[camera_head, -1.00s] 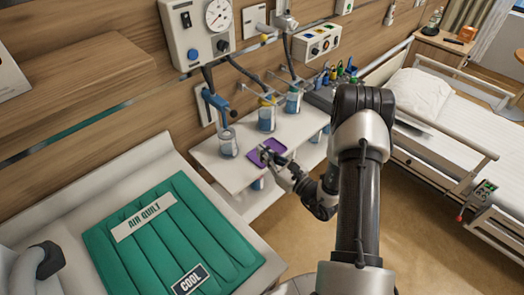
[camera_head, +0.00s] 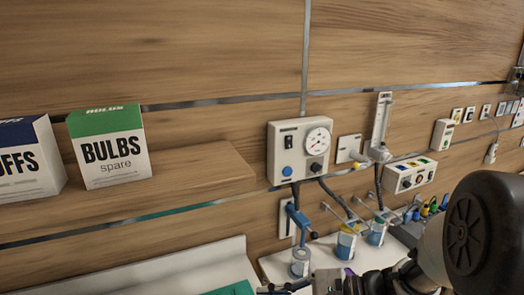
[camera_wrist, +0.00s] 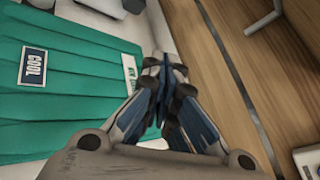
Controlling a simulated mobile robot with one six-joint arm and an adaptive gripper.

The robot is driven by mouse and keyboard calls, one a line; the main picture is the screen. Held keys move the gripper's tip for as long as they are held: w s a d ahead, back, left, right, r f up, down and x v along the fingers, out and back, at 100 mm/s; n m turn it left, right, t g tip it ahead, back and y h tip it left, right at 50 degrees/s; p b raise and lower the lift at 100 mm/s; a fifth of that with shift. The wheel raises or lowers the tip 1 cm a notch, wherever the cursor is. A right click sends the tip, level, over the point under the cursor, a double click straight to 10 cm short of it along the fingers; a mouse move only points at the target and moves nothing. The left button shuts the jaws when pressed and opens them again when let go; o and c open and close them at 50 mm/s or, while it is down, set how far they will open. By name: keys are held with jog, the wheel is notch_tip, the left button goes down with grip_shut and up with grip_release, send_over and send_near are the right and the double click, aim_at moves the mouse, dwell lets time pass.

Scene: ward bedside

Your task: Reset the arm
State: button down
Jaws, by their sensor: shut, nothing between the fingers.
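My gripper (camera_wrist: 165,65) is in the middle of the wrist view, its dark blue-grey fingers together and nothing visible between them. Below and beyond it lies a green quilt (camera_wrist: 60,90) with a "COOL" label. The fingertips hide part of the quilt's edge and its second label. In the head view my gripper (camera_head: 285,288) shows only at the bottom edge, partly cut off. It is in front of the white table (camera_head: 272,266). My arm's large dark joint fills the lower right.
A gauge unit (camera_head: 300,152) hangs on the wall above. A wooden shelf (camera_head: 200,172) holds a "BULBS spare" box (camera_head: 110,150) and another box (camera_head: 28,160). The wood wall (camera_wrist: 205,60) is right of my fingers.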

jog(key=s+d+r+n+g+h, duration=0.1)
jog(key=s+d+n+g+h, duration=0.15)
jog(key=s+n+h, duration=0.85)
jog(key=s+d+r+n+t+h, duration=0.3)
jog(key=s+d+t, duration=0.1)
jog(key=d, duration=0.5)
jog(key=shift+s+d+r, duration=0.2)
jog(key=shift+s+r, duration=0.2)
jog(key=shift+s, duration=0.4)
